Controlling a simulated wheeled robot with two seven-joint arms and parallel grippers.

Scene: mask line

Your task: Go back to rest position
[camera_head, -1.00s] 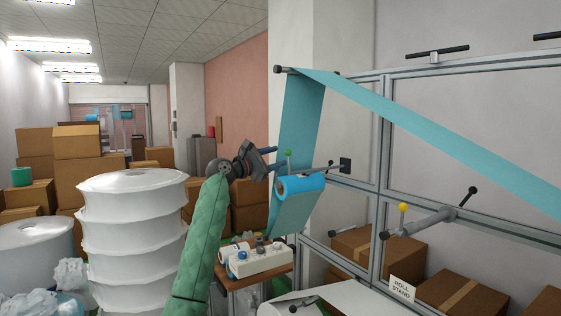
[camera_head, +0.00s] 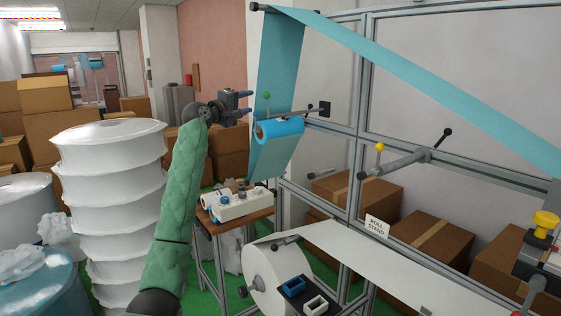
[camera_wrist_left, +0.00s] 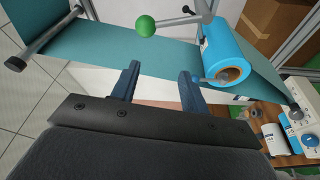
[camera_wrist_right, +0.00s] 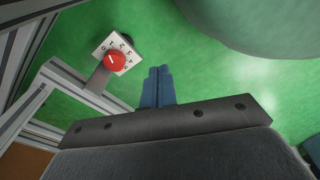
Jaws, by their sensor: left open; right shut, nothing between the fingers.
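My left gripper (camera_head: 249,102) is raised to the left of the blue roll (camera_head: 279,130), with the green-sleeved left arm behind it. In the left wrist view the left gripper (camera_wrist_left: 158,80) has its two blue fingers apart, with nothing between them. The teal web and the blue roll (camera_wrist_left: 226,55) lie beyond the fingertips. In the right wrist view my right gripper (camera_wrist_right: 158,75) has its fingers together and empty, above the green floor. The right gripper does not show in the head view.
A green-knobbed rod (camera_head: 267,97) is close to the left gripper. A stack of white rolls (camera_head: 108,190) stands left of the arm. A small table (camera_head: 217,226) holds a white device. A red knob on a plate (camera_wrist_right: 115,60) is near the right gripper.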

